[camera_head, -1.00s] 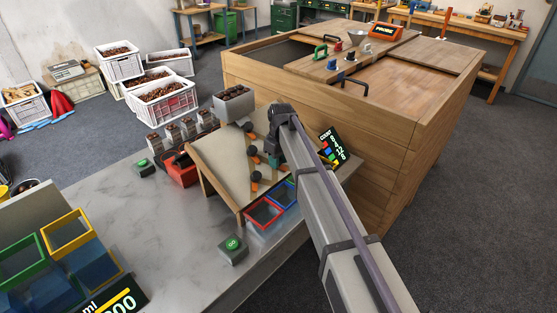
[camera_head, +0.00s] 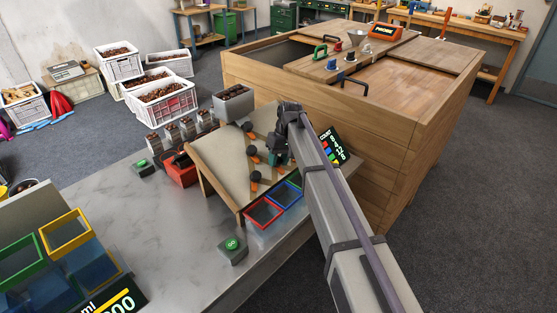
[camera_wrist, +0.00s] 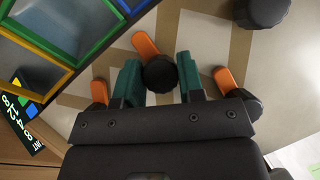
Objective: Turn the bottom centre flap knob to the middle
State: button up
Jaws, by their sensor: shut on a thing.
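My gripper (camera_wrist: 158,76) has its two teal fingers either side of a black round flap knob (camera_wrist: 159,74) and is shut on it. The knob's orange pointer (camera_wrist: 146,45) sticks out towards the upper left of the wrist view, towards the coloured bins. Another black knob with an orange pointer (camera_wrist: 225,80) lies right of the fingers. A further orange pointer (camera_wrist: 99,91) shows at left, its knob hidden by my gripper. In the head view my gripper (camera_head: 277,158) is over the right part of the sloping board (camera_head: 222,157) and hides the held knob.
Red-framed (camera_head: 264,213) and blue-framed bins stand along the board's lower edge. A black count sign (camera_head: 333,146) stands close right of my gripper. Another black knob (camera_wrist: 263,10) is at the wrist view's top right. A green button box (camera_head: 232,249) sits on the grey table.

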jog(key=o, duration=0.9)
jog(key=shift+r, duration=0.1)
jog(key=p+v, duration=1)
jog(key=shift+r, duration=0.35)
